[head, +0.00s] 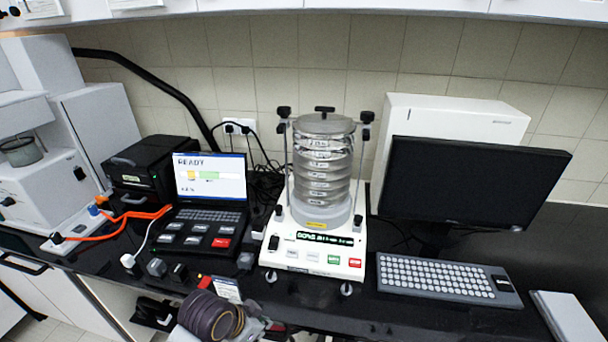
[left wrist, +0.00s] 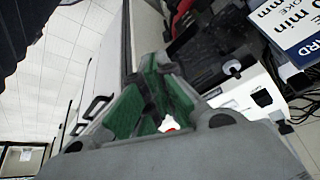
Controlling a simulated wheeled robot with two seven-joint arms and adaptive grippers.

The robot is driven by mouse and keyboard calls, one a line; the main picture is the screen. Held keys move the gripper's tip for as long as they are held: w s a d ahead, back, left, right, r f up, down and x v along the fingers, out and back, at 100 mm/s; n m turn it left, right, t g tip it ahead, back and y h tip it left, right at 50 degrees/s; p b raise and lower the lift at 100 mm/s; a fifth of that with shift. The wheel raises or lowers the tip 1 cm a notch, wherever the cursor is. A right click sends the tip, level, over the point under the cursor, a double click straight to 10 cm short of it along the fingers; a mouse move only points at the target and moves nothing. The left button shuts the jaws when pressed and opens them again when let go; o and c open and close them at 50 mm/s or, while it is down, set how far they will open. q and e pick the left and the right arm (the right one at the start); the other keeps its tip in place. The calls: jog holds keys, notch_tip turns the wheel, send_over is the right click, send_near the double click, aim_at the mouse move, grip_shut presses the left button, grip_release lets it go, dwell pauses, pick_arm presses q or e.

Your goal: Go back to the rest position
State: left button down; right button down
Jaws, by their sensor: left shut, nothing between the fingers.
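My left gripper (head: 150,312) is low in the head view, in front of the counter's front edge, with its dark fingers toward the left. In the left wrist view its green-padded fingers (left wrist: 152,92) are shut, with nothing seen between them. The sieve shaker (head: 314,250) stands on the counter with a clear sieve stack (head: 322,170) clamped upright under its lid. The gripper is apart from it, to its lower left. I cannot make out my right gripper.
A laptop (head: 210,178) showing READY, a black box (head: 150,170) and orange cables stand left of the shaker. A monitor (head: 470,190) and keyboard (head: 445,280) are at right. A small sign (head: 227,289) is close to my left arm. Cabinet fronts with handles (left wrist: 97,106) and open floor (left wrist: 65,50) show in the wrist view.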

pick_arm(q)
jog(key=s+a+f+n+y, duration=0.3)
jog(key=s+a+n, duration=0.4)
jog(key=a, duration=0.5)
notch_tip(320, 180, down, 35)
jog(key=s+g+b, duration=0.2)
jog(key=s+a+f+b, duration=0.1)
jog(key=s+f, duration=1)
jog(key=s+a+f+b, duration=0.1)
jog(key=s+a+f, duration=0.1)
jog(key=s+f, duration=0.9)
jog(key=shift+s+a+f+g, duration=0.15)
jog(key=shift+s+a+g, duration=0.15)
jog(key=shift+s+g, duration=0.1)
jog(key=shift+w, duration=0.1)
